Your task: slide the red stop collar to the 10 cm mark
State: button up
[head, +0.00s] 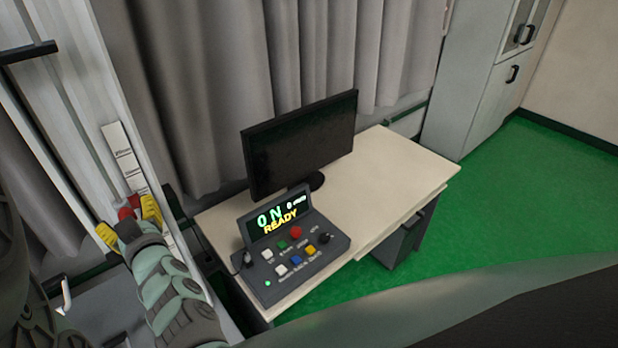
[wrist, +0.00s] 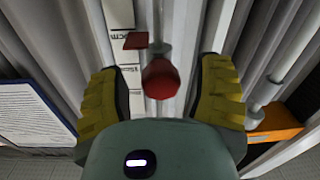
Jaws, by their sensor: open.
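The red stop collar (wrist: 160,79) shows in the wrist view as a round red knob with a flat red pointer (wrist: 136,41) beside it, on a vertical rod in front of a white scale (wrist: 118,14). My gripper (wrist: 162,92) is open, with one yellow finger on each side of the red knob and gaps between. In the head view the red collar (head: 127,212) shows partly between the yellow fingers of my gripper (head: 126,222). The scale (head: 124,155) runs above it; its marks are too small to read surely.
A control box (head: 290,250) reading "ON" and "READY" stands on a desk (head: 385,170) with a dark monitor (head: 300,140). In the wrist view, an orange part (wrist: 275,122) and a rod lie right of my gripper, and a printed sheet (wrist: 32,112) hangs at left.

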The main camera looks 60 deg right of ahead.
jog(key=shift+s, duration=0.15)
jog(key=v, duration=0.7)
jog(key=shift+s+a+r, duration=0.1)
dwell(0.4)
